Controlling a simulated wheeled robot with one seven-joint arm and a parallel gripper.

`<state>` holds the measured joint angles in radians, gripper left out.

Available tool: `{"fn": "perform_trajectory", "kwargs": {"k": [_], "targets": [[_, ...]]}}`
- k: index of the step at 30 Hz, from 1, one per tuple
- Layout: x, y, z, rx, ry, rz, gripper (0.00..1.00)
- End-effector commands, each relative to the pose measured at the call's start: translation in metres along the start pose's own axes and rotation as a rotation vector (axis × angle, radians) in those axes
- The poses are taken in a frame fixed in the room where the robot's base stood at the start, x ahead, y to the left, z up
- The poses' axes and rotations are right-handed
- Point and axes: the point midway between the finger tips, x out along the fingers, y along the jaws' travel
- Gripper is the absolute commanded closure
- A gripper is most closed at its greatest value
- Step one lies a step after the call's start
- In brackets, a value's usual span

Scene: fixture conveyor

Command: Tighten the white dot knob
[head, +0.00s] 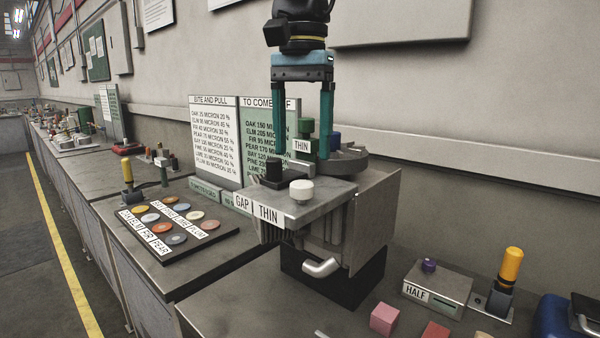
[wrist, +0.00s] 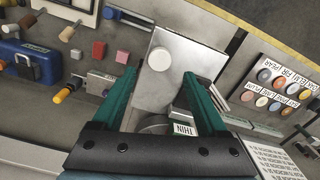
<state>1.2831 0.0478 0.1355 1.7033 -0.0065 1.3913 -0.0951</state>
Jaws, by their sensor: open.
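A round white knob (head: 301,189) stands on the grey top plate of the fixture (head: 325,200), near the label reading GAP THIN. The knob also shows in the wrist view (wrist: 160,59), beyond and roughly between the fingertips. I cannot make out a separate dot on it. My gripper (head: 302,156) points down with its two green fingers wide apart and nothing between them. It is above the fixture, apart from the knob. In the wrist view my gripper (wrist: 158,78) is also open.
A THIN tag stands there. A HALF box (head: 437,290), a yellow-handled tool (head: 511,268) and a pink cube (head: 384,319) lie front right.

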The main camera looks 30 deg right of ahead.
Motion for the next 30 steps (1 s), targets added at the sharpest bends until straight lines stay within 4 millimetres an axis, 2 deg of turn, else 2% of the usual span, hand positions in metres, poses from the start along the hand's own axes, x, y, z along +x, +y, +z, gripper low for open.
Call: {"fn": "perform_trajectory", "kwargs": {"k": [3,9,15,22,30], "targets": [[0.022,0.000,0.001,0.001,-0.005,-0.001,0.24],[0.049,0.000,0.001,0.001,-0.003,0.000,0.24],[0.060,0.000,0.000,0.001,0.000,0.000,0.24],[0.060,0.000,0.000,0.000,0.000,0.000,0.24],[0.060,0.000,0.000,0.000,0.000,0.000,0.53]]}}
